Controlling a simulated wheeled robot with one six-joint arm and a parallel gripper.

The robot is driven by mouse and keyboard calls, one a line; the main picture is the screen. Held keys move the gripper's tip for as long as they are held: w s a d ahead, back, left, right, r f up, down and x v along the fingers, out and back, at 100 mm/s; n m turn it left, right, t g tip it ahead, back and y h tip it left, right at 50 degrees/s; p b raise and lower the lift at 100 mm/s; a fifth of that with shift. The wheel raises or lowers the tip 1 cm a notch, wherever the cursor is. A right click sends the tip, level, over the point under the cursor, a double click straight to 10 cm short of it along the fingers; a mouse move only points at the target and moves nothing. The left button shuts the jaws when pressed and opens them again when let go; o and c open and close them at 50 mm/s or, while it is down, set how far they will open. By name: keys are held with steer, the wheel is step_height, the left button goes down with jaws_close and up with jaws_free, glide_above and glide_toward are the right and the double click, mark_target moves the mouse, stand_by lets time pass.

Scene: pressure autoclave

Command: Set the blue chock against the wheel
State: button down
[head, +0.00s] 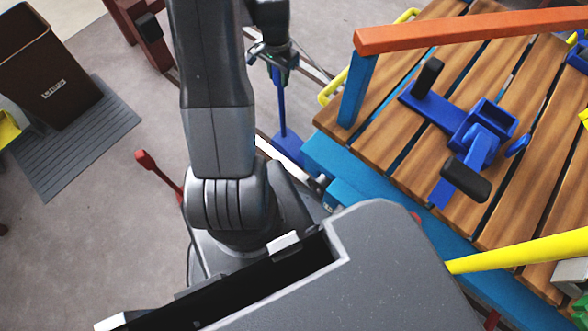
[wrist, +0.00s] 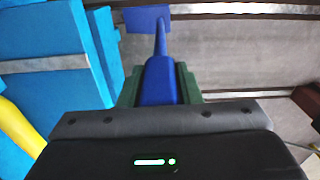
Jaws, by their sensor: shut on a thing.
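The blue chock (head: 288,147) hangs at the low end of a long thin blue handle. My gripper (head: 281,70) is shut on the top of that handle, with its green fingers on both sides. The wrist view shows the chock's blue block (wrist: 146,20) beyond the grip (wrist: 160,86). In the head view the chock is low, close to the light rail and beside the blue side of the wooden cart (head: 345,165). I cannot tell whether it touches the rail or floor. The wheel is not clearly visible; the cart's frame and my arm hide that area.
The cart's plank deck (head: 420,120) carries a blue clamp-like device (head: 480,135) with black grips and an orange rail (head: 460,32). A red lever (head: 155,170) stands left of my arm. A brown bin (head: 45,70) is at far left. Grey floor lies between.

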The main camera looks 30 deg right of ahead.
steer(key=shift+s+d, duration=0.2)
steer(key=shift+s, duration=0.1)
step_height(320, 180, down, 18)
steer(key=b, duration=0.5)
steer(key=shift+m, duration=0.3)
steer(key=shift+f, duration=0.2)
steer(key=c, duration=1)
jaws_free()
steer(key=shift+s, duration=0.1)
steer(key=shift+c, duration=0.2)
step_height(320, 180, up, 12)
steer(key=p, duration=0.3)
steer(key=shift+r, duration=0.2)
